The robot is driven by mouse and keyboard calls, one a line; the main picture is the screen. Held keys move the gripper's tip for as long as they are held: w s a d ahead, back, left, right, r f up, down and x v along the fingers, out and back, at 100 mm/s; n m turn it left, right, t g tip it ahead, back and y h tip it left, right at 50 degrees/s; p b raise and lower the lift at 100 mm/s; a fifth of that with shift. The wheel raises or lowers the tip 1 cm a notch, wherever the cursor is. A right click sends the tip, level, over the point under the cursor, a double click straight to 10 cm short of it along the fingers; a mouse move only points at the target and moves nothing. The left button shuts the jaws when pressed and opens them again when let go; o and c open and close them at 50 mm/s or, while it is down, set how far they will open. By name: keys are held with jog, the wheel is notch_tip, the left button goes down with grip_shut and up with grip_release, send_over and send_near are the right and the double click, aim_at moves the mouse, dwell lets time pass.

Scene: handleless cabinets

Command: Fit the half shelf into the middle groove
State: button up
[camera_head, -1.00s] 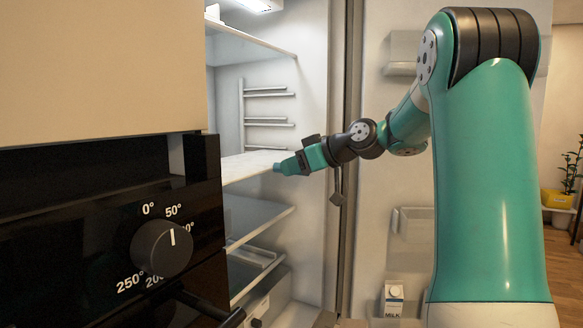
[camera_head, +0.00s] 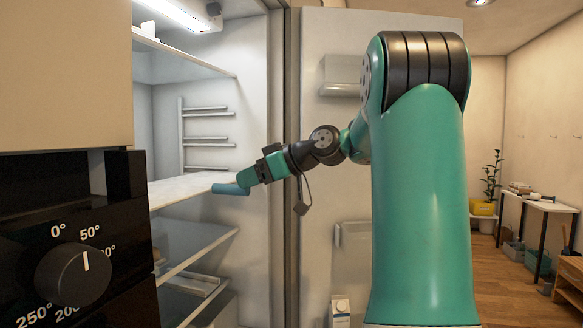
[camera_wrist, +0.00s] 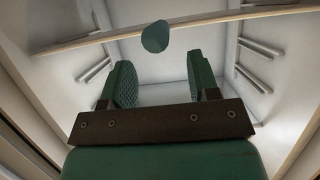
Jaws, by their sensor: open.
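The half shelf appears to be the pale speckled board (camera_head: 185,190) inside the open fridge-like cabinet in the head view. A blue-teal round handle (camera_head: 229,189) is at its front edge. In the wrist view the handle's end (camera_wrist: 155,36) shows as a disc, just past my fingertips, before the shelf edge (camera_wrist: 95,40). My gripper (camera_head: 245,180) points left toward the handle. In the wrist view my gripper (camera_wrist: 161,72) is open with nothing between its fingers. Several short rails with grooves (camera_head: 206,140) are on the inner wall above the board. The board's seating is hidden.
Glass shelves (camera_head: 190,240) lie below, and another shelf (camera_head: 185,50) is above. A black oven front with a dial (camera_head: 75,274) blocks the left. The open door (camera_head: 345,150) stands behind my arm, with a milk carton (camera_head: 341,310) low on it.

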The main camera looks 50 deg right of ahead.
jog(key=p+v, duration=0.8)
jog(key=v, duration=0.4)
jog(key=shift+r+p, duration=0.15)
jog(key=shift+p, duration=0.15)
